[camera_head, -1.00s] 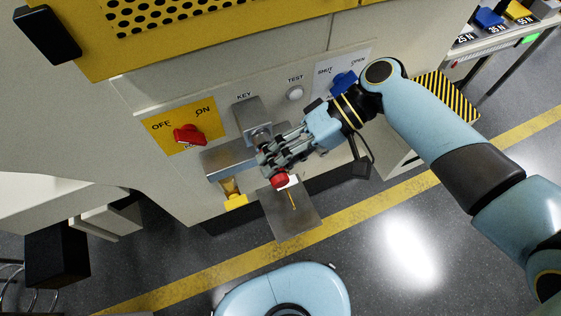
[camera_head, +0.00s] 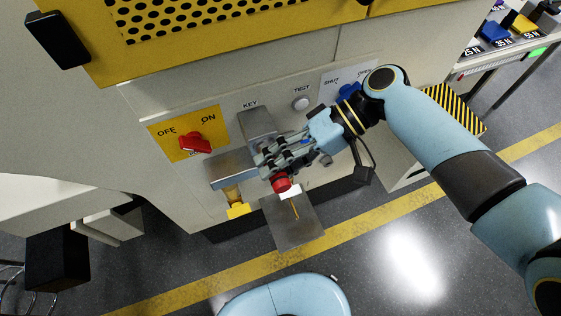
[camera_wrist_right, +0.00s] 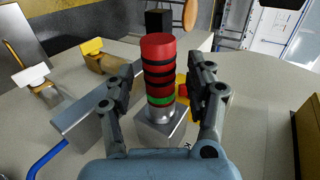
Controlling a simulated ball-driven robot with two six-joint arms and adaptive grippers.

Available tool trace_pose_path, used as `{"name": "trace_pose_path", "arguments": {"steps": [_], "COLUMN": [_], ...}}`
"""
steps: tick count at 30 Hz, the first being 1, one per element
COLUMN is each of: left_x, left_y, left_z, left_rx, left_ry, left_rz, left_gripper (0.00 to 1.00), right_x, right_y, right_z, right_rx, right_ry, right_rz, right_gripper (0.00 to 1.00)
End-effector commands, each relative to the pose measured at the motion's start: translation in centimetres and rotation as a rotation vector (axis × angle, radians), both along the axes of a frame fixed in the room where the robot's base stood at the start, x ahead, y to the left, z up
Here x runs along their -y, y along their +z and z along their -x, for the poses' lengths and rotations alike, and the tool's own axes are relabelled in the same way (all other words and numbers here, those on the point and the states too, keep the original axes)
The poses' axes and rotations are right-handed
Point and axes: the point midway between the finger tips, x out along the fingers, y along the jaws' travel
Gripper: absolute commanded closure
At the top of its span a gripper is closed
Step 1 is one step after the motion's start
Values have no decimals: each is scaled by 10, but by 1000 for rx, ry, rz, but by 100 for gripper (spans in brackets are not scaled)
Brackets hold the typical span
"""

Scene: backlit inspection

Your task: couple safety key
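The safety key is a red cylinder with black bands and a green band near its base; it shows in the right wrist view (camera_wrist_right: 158,62), and its red end shows in the head view (camera_head: 281,183). It stands straight at the square metal socket (camera_wrist_right: 162,128) under the KEY label, also in the head view (camera_head: 256,124). How deep it sits is hidden. My right gripper (camera_wrist_right: 160,84) has a finger on each side of the key, with a visible gap on both sides; it also shows in the head view (camera_head: 278,165). My left gripper is out of view.
A red switch (camera_head: 195,142) on a yellow OFF/ON panel is left of the socket. A metal ledge (camera_head: 229,170), a yellow tab (camera_head: 238,211), a white tab (camera_head: 290,191) and a steel plate (camera_head: 290,228) are below. A TEST button (camera_head: 301,103) and blue handle (camera_head: 348,91) are to the right.

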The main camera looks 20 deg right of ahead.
Motion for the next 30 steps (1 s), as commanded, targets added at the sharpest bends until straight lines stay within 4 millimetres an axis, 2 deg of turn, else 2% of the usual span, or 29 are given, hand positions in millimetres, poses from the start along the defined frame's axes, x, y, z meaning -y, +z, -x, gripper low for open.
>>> {"name": "trace_pose_path", "arguments": {"steps": [7, 21, 25, 30], "left_x": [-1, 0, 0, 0], "left_y": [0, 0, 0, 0], "left_z": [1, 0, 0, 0], "left_rx": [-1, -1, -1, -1], "left_ry": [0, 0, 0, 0], "left_rz": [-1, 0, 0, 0], "left_gripper": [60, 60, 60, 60], "right_x": [7, 85, 97, 101], "right_y": [3, 53, 61, 65], "right_z": [0, -3, -3, -3], "right_rx": [0, 1, 0, -1], "right_ry": [0, 1, 0, 0], "right_rz": [3, 4, 2, 0], "right_gripper": [45, 45, 45, 45]}}
